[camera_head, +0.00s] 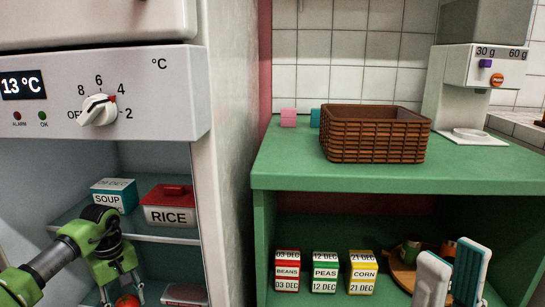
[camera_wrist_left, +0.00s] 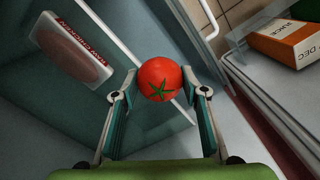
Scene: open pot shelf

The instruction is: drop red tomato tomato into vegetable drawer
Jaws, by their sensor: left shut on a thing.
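A red tomato (camera_wrist_left: 158,78) with a green stem star sits between the two fingertips of my left gripper (camera_wrist_left: 160,92), which is shut on it. In the head view the tomato (camera_head: 128,301) shows at the bottom edge, under my left gripper (camera_head: 122,286), in front of the open fridge below the shelf with the boxes. My right gripper (camera_head: 451,276) shows at the bottom right, its two fingers apart with nothing held between them. I cannot clearly make out the vegetable drawer in either view.
A soup box (camera_head: 113,194) and a red-lidded rice box (camera_head: 170,206) stand on the fridge shelf (camera_head: 150,235) beside my left arm. A flat package (camera_wrist_left: 72,46) lies in the wrist view's upper left; a juice carton (camera_wrist_left: 288,42) is at right. A brown basket (camera_head: 372,135) stands on the green shelf.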

